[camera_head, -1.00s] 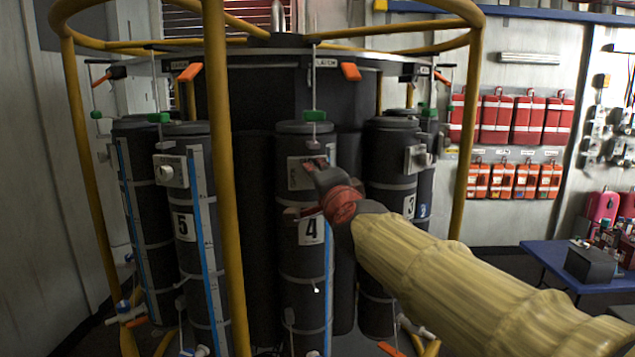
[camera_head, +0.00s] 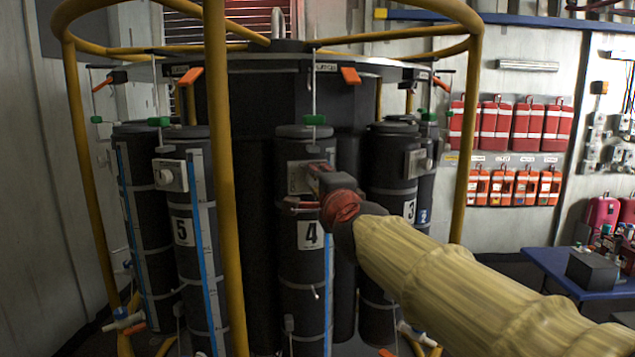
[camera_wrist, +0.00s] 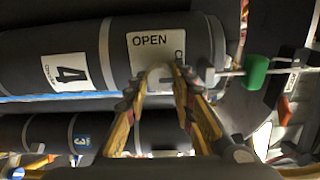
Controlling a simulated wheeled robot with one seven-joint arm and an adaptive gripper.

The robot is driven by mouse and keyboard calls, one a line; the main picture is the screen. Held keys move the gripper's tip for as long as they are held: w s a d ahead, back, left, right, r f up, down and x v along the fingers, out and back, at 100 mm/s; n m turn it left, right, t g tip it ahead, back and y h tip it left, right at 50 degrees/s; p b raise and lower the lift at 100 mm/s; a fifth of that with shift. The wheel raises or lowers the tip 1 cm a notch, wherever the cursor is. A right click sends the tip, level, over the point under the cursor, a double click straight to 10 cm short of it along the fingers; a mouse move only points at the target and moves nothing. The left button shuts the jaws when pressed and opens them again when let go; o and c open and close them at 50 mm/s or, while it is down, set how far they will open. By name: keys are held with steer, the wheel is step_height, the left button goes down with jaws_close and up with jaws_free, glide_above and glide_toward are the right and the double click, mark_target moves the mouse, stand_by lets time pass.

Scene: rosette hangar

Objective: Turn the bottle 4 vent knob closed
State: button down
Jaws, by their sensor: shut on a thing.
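Bottle 4 (camera_head: 302,268) is a dark upright cylinder in the rack with a white "4" label. Its upper front carries a pale plate (camera_wrist: 143,42) that reads "OPEN", with a second word beginning with C partly hidden by a finger. The pale vent knob (camera_wrist: 158,73) sits at this plate, between my fingertips. My gripper (camera_wrist: 158,82) is shut on the knob, with one finger on each side. In the head view my gripper (camera_head: 314,178) reaches the bottle's front from the right and hides the knob. The knob's exact pointing direction is hard to tell.
Yellow rack posts (camera_head: 223,180) stand around the bottles, one left of bottle 4. Bottle 5 (camera_head: 183,225) is at left and bottle 3 (camera_head: 392,190) at right. A green fitting (camera_head: 313,119) sits above bottle 4. A blue table (camera_head: 560,268) stands at right.

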steer(key=shift+f, duration=0.1)
steer(key=c, duration=1.5)
jaws_free()
steer(key=shift+c, duration=0.2)
steer(key=shift+o, duration=0.2)
steer(key=v, duration=1.2)
